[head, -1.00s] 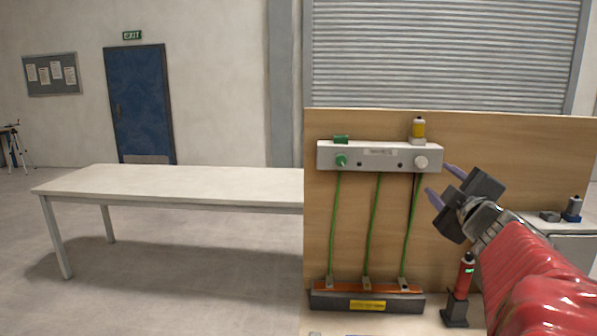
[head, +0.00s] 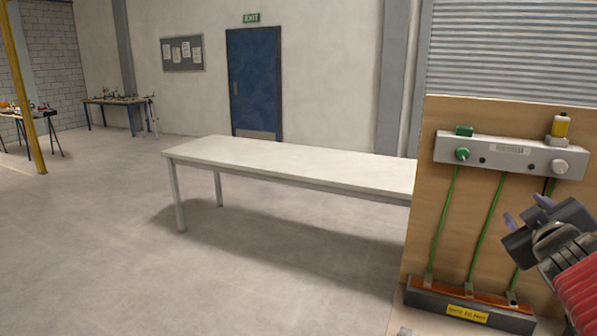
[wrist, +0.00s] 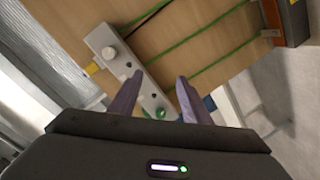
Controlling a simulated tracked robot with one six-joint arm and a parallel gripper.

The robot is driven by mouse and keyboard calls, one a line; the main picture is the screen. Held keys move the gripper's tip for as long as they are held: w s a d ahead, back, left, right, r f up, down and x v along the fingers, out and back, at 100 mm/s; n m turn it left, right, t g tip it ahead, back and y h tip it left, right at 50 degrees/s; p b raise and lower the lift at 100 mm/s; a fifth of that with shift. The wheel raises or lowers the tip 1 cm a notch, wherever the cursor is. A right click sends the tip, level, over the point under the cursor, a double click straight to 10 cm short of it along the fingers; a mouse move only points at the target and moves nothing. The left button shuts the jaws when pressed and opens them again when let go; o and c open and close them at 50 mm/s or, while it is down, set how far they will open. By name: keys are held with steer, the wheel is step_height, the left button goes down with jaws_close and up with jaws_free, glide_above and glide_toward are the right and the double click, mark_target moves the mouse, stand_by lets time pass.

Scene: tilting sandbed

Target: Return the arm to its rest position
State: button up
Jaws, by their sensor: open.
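My gripper (head: 524,222) is at the right edge of the head view, in front of the wooden panel (head: 428,205). Its two purple fingers are apart, with nothing held between them. In the wrist view my gripper (wrist: 158,95) points at the grey-white bar (wrist: 120,62) on the panel, which looks tilted there. The same bar (head: 515,151) carries a green knob (head: 462,154), a white knob (head: 559,167) and a yellow-topped part (head: 560,126). Most of my red-sleeved arm is cut off by the frame edge.
Green cables (head: 487,228) run down the panel to an orange strip on a dark base (head: 440,299) with a yellow label. A long white table (head: 290,160) stands left of the panel. Open floor (head: 110,240) lies at left. Benches (head: 115,100) stand at the back left.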

steer(key=s+a+f+m+g+y, duration=0.1)
steer(key=s+a+f+g+y, duration=0.1)
steer(key=s+a+f, duration=0.4)
steer(key=s+a+f+m+g+y, duration=0.1)
steer(key=s+a+f+g+y, duration=0.2)
steer(key=a, duration=1.2)
steer(key=s+a+f+m+g+y, duration=0.1)
steer(key=s+a+f+g+y, duration=0.1)
steer(key=s+a+f, duration=0.6)
steer(key=a+f+g, duration=0.1)
steer(key=a+f, duration=0.2)
steer(key=shift+s+a+m+g+y, duration=0.15)
steer(key=shift+s+m+g+y, duration=0.15)
steer(key=shift+s+y, duration=0.1)
